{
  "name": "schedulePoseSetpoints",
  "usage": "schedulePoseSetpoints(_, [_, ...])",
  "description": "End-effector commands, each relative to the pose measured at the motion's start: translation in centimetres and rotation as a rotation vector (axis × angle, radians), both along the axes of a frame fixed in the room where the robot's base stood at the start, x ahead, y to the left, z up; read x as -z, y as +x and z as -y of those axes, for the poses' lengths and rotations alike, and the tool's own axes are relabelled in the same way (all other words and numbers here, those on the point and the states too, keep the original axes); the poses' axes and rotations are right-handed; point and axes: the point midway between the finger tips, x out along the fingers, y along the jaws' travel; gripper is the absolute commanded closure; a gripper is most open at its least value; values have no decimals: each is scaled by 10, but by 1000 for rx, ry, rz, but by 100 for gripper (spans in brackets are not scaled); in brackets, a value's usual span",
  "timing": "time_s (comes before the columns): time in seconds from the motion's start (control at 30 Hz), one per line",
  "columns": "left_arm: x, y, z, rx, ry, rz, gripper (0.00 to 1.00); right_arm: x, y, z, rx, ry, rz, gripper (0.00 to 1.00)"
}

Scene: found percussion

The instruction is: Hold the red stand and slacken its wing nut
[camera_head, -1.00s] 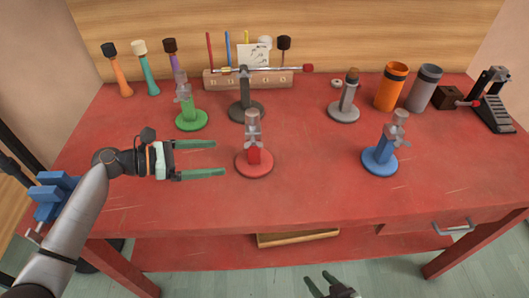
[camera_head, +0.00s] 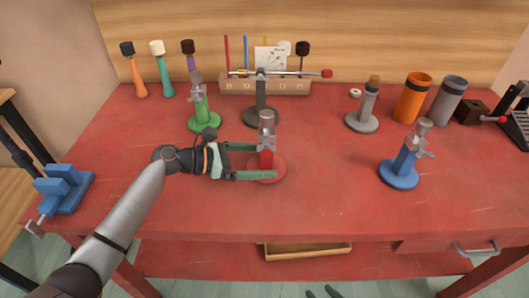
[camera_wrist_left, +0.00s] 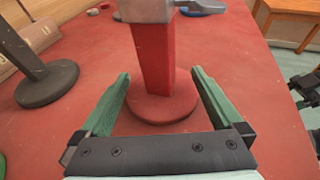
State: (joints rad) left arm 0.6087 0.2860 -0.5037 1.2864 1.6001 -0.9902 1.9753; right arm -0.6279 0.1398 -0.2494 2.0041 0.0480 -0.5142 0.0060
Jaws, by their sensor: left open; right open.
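The red stand (camera_head: 267,160) stands upright on the red table, with a round red base and a grey metal head with the wing nut (camera_head: 267,122) on top. My left gripper (camera_head: 272,162) is open, low at the stand, with one finger on each side of its red post. In the left wrist view the red post (camera_wrist_left: 155,60) rises between the two green fingers (camera_wrist_left: 158,85), with gaps on both sides. The wing nut is cut off at the top of that view. My right gripper (camera_head: 322,292) only just shows at the bottom edge, below the table front.
A green stand (camera_head: 203,112) and a dark grey stand (camera_head: 261,110) are behind my left gripper. A blue stand (camera_head: 402,165) is to the right, a blue vise (camera_head: 64,188) at the left edge. The table front between is clear.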

Motion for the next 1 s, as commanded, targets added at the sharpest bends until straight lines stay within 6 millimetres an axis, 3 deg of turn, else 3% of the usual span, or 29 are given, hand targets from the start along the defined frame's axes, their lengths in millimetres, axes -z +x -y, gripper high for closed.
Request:
schedulePoseSetpoints(0.43, [3,2,7,1,0,0,0,7,-4,3,3,-8,-14,50])
schedulePoseSetpoints(1.0, [3,2,7,1,1,-1,64,8,-8,4,5,-8,-21,50])
